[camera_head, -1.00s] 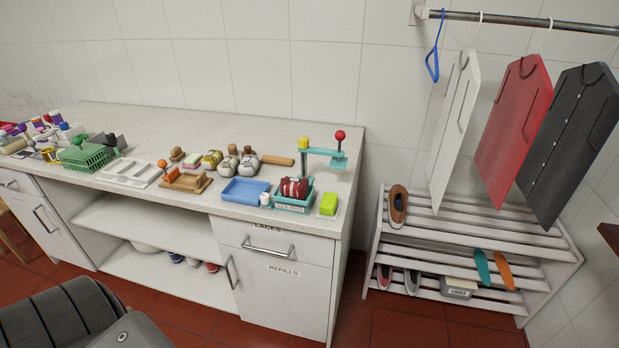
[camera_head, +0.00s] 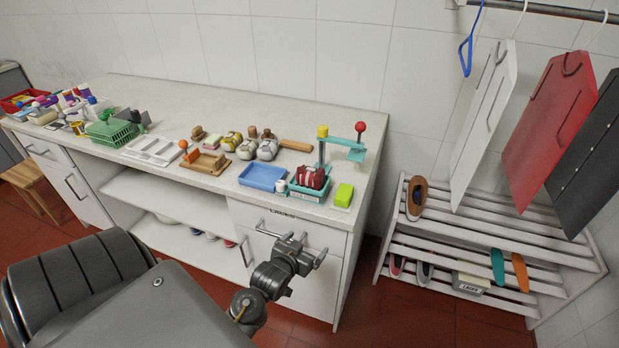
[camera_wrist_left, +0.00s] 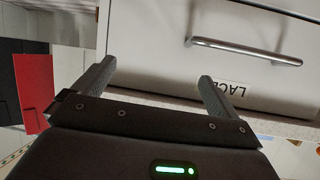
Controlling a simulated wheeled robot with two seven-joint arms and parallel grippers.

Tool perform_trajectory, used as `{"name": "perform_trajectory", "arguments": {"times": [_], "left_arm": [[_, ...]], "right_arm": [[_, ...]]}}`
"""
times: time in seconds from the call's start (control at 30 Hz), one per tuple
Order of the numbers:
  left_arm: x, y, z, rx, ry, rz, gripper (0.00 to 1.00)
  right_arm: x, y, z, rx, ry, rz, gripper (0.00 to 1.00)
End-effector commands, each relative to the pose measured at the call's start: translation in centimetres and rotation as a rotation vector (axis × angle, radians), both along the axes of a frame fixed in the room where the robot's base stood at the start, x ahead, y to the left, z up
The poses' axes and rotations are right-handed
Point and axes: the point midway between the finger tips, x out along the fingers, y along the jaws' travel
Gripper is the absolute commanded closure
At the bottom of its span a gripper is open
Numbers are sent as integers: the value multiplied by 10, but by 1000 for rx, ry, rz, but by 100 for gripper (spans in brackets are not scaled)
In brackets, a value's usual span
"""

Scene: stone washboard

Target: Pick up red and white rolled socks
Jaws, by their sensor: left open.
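The red and white rolled socks (camera_head: 312,177) sit in a small teal tray (camera_head: 318,192) near the front right of the counter. My left gripper (camera_head: 304,250) is open and empty in front of the counter's drawers, below and apart from the socks. In the left wrist view its two fingers (camera_wrist_left: 155,88) are spread, with a drawer front (camera_wrist_left: 210,60) beyond them. The socks do not show in the wrist view. My right gripper is not in view.
A blue tray (camera_head: 263,177) stands left of the socks and a yellow-green block (camera_head: 344,195) right of them. A teal stand with a red knob (camera_head: 360,127) rises behind. A drawer handle (camera_head: 283,234) sticks out below the counter edge. A shoe rack (camera_head: 480,225) stands at the right.

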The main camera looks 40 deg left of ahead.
Motion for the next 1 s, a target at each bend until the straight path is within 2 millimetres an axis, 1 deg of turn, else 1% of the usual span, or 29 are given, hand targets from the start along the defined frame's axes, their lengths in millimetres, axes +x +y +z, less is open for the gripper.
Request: {"name": "perform_trajectory", "arguments": {"times": [0.03,0.1,0.2,0.3,0.4,0.53,0.8,0.9,1.0], "left_arm": [[5,10,41,12,-75,22,3],[10,25,82,28,-175,55,3],[14,42,123,49,-297,93,3],[15,53,149,62,-374,118,3],[15,57,158,69,-405,128,3],[19,59,159,69,-408,128,3],[57,71,160,70,-407,128,3],[66,74,159,70,-406,127,3],[69,75,158,70,-406,127,3]], "right_arm": [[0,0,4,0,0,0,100],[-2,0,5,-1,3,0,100],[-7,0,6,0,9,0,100],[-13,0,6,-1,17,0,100],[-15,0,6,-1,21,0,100],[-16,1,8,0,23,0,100],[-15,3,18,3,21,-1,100],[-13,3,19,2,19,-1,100],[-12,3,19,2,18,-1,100]]}}
